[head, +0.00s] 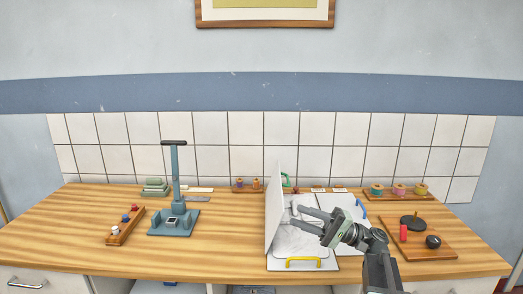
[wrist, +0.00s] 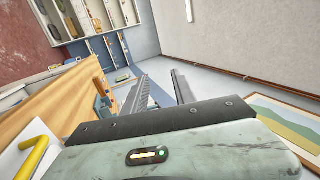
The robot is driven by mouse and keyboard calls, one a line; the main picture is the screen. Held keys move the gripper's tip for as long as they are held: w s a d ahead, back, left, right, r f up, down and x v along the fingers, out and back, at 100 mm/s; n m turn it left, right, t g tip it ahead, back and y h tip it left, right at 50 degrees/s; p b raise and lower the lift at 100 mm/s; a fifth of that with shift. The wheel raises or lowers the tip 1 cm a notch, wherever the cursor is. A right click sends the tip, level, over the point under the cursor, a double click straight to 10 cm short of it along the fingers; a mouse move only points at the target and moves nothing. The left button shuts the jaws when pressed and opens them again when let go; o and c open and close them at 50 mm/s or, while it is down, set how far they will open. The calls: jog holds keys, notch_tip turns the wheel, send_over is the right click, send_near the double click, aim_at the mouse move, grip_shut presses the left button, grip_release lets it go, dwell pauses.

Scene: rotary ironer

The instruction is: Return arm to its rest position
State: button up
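My gripper (head: 294,215) is raised over a white marbled board (head: 285,262) on the workbench, and its fingers point left and slightly up in the head view. In the wrist view my gripper (wrist: 158,80) shows two dark fingers apart with nothing between them. My arm comes up from the bench's front right. An upright white panel (head: 273,215) stands at the board's left edge, close to the fingertips in the picture. I cannot tell whether they touch. A yellow handle (head: 301,261) is at the board's front, and it also shows in the wrist view (wrist: 32,157).
A teal press (head: 174,190) and a wooden strip with knobs (head: 125,226) stand at left. A wooden tray (head: 437,246) with a red cylinder (head: 403,232) lies right of my arm. Spools (head: 399,190) stand behind. The bench between press and panel is clear.

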jog(key=s+a+g+p, duration=0.1)
jog(key=a+g+p, duration=0.1)
jog(key=a, duration=0.4)
jog(key=s+a+f+h+p, duration=0.2)
jog(key=s+a+f+h, duration=0.1)
jog(key=f+h, duration=0.3)
jog(key=s+a+f+h+p, duration=0.25)
jog(key=a+f+h, duration=0.2)
jog(key=f, duration=0.35)
jog(key=d+f+t+h, duration=0.1)
jog(key=d+f+h, duration=0.4)
jog(key=d, duration=0.4)
jog(key=d+f+t+h, duration=0.1)
jog(key=d+f+h, duration=0.5)
jog(key=d, duration=0.3)
jog(key=shift+d+f+h+p, duration=0.2)
jog(key=shift+d+h+p, duration=0.15)
jog(key=shift+h, duration=0.1)
